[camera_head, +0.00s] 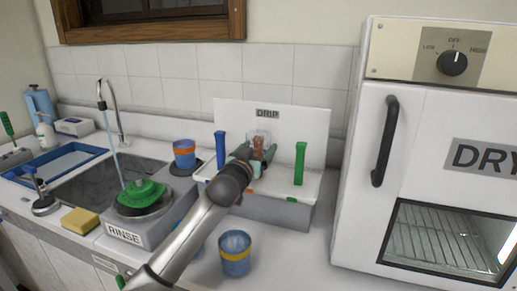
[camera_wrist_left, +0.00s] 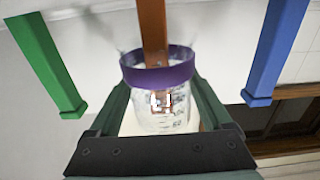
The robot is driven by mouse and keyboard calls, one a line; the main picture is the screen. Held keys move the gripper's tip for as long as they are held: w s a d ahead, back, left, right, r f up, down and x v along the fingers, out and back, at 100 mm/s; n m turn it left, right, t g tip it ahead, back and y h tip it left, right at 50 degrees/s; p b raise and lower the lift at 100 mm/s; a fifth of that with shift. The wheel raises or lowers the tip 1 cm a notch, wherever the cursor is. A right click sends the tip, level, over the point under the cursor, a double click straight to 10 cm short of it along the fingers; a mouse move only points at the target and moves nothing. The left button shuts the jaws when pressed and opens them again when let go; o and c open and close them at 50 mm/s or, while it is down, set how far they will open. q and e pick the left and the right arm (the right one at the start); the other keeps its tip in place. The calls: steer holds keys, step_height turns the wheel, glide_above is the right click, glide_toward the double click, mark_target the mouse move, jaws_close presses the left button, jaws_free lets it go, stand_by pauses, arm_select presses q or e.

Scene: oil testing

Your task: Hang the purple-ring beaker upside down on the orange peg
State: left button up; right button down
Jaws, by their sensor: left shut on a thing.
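How deep the peg sits is unclear. My right gripper is out of view.
A blue peg (camera_head: 221,150) and a green peg (camera_head: 299,163) flank the beaker. An orange-banded blue beaker (camera_head: 184,160) stands left, and a yellow-banded one (camera_head: 235,262) stands in front. The RINSE unit (camera_head: 124,233), sink (camera_head: 90,187) and DRY oven (camera_head: 375,220) are nearby.

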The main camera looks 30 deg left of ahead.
arm_select(q)
steer(key=shift+f, duration=0.55)
steer(key=o, duration=1.2)
